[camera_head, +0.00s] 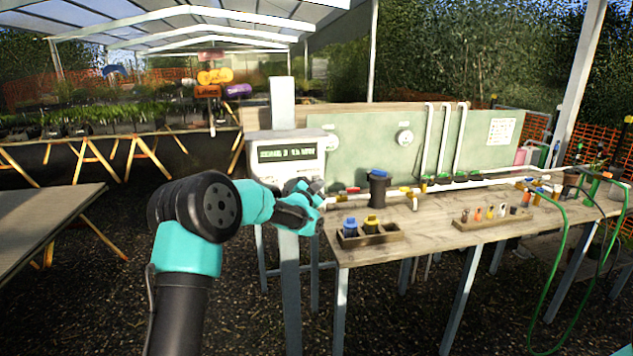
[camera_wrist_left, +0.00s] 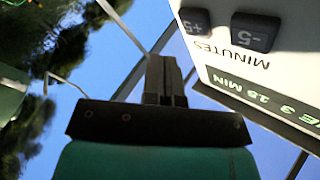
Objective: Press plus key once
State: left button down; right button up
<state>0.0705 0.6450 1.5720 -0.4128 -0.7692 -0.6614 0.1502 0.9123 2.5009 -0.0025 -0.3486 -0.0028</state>
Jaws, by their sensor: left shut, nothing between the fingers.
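A pale controller box (camera_head: 328,158) stands on a post at the left end of the bench, with a lit green display (camera_head: 287,154) in the head view. In the wrist view, upside down, the box has a dark plus key (camera_wrist_left: 195,21) marked +5 and a dark minus key (camera_wrist_left: 255,31) marked -5, by the word MINUTES. The display (camera_wrist_left: 262,108) there reads 3 15 MIN. My left gripper (camera_head: 314,190) is shut and empty in front of the box's lower part. In the wrist view its fingertips (camera_wrist_left: 164,62) appear beside the plus key; contact cannot be told. My right gripper is not in view.
The wooden bench (camera_head: 440,240) extends right, carrying a dark canister (camera_head: 377,188), a tray with blue and yellow caps (camera_head: 368,242), white pipes (camera_head: 461,140) and a small parts rack (camera_head: 492,217). Another table (camera_head: 45,215) stands at left. Gravel floor lies between.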

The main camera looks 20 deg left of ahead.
pick_arm(q)
jog(key=s+d, duration=0.2)
jog(key=shift+s, duration=0.35)
dwell(0.6)
jog(key=s+d+f+n+g, duration=0.25)
jog(key=s+f, duration=0.25)
jog(key=f, duration=0.6)
jog(key=s+d+f+n+g, duration=0.1)
jog(key=s+f+g, duration=0.3)
jog(key=f, duration=0.7)
jog(key=s+d+f+n+g, duration=0.2)
jog(key=s+f, duration=0.4)
jog(key=f, duration=0.4)
jog(key=s+d+f+n+g, duration=0.1)
jog(key=s+f, duration=0.4)
jog(key=s, duration=0.5)
jog(key=s+d+f+n+g, duration=0.2)
jog(key=s+f+g, duration=0.3)
jog(key=s, duration=0.5)
jog(key=s+d+f+n+g, duration=0.1)
jog(key=s+f+g, duration=0.3)
jog(key=s, duration=0.6)
jog(key=shift+s+d+f+n+h, duration=0.3)
jog(key=shift+s+f+n, duration=0.1)
jog(key=shift+f+n, duration=0.35)
jog(key=c, duration=1.8)
grip_release()
jog(key=shift+w+r, duration=0.1)
